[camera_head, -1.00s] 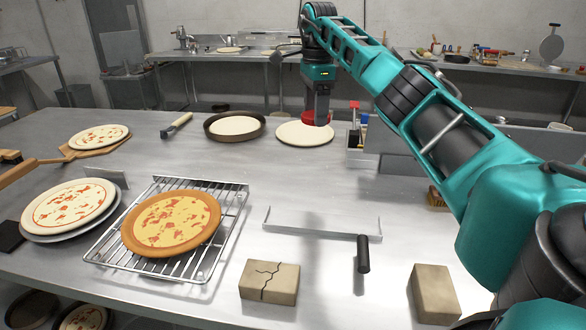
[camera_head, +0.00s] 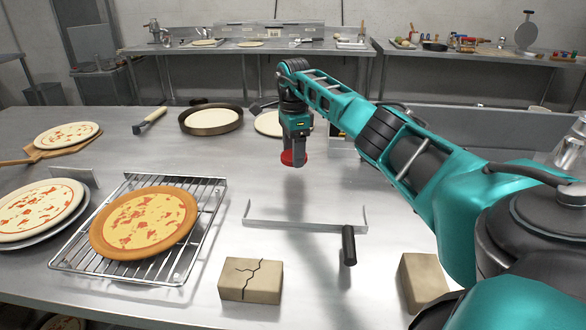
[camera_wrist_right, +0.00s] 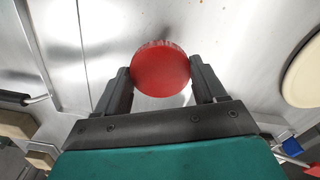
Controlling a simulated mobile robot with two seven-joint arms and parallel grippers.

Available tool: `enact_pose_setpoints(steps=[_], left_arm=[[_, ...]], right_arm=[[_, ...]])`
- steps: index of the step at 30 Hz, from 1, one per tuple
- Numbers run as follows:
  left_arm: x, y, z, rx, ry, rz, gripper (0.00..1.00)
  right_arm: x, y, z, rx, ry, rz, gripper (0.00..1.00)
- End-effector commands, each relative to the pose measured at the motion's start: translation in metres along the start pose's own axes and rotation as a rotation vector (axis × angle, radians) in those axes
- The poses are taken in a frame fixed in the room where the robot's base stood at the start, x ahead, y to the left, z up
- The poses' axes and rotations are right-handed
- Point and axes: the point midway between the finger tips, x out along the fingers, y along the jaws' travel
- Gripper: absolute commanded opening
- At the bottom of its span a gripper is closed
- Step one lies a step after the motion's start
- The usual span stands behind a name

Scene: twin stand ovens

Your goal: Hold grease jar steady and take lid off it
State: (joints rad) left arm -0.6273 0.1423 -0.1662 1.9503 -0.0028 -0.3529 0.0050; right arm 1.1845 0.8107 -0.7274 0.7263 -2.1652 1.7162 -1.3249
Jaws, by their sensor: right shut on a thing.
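My right gripper (camera_head: 294,160) reaches in from the right and points down over the steel table. It is shut on a round red lid (camera_head: 290,158), and the right wrist view shows the lid's flat red face (camera_wrist_right: 160,70) between the two fingers. The lid is held above the tabletop, with a blurred shadow or reflection below it. I cannot make out a jar body under the lid or elsewhere. My left gripper is not in view.
A dough disc (camera_head: 269,124) and a dark pan with dough (camera_head: 211,119) lie behind. A pizza (camera_head: 145,222) sits on a wire rack at left. A black-handled metal tool (camera_head: 349,245), a cracked block (camera_head: 251,280) and a plain block (camera_head: 423,282) are in front. Bare table surrounds the gripper.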

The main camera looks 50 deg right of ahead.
Motion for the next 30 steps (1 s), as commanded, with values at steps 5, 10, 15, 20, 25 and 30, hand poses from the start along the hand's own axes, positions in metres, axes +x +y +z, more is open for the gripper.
enact_pose_setpoints(steps=[5, 10, 15, 20, 25, 30], left_arm=[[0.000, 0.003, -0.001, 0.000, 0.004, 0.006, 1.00], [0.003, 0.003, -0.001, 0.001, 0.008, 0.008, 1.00], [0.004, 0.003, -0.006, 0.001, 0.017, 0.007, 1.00], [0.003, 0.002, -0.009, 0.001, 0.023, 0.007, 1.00], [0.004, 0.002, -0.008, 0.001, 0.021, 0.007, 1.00], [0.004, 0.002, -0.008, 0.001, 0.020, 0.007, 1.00]], right_arm=[[0.012, 0.000, 0.001, -0.001, 0.000, 0.001, 0.34], [0.037, 0.001, 0.001, 0.001, -0.001, 0.003, 0.34], [0.050, 0.000, 0.001, -0.001, -0.001, 0.000, 0.34], [0.049, 0.000, 0.001, -0.001, 0.000, 0.000, 0.34], [0.051, 0.000, 0.000, -0.001, 0.000, 0.000, 0.75], [0.051, 0.000, 0.000, 0.000, 0.000, 0.000, 0.91]])
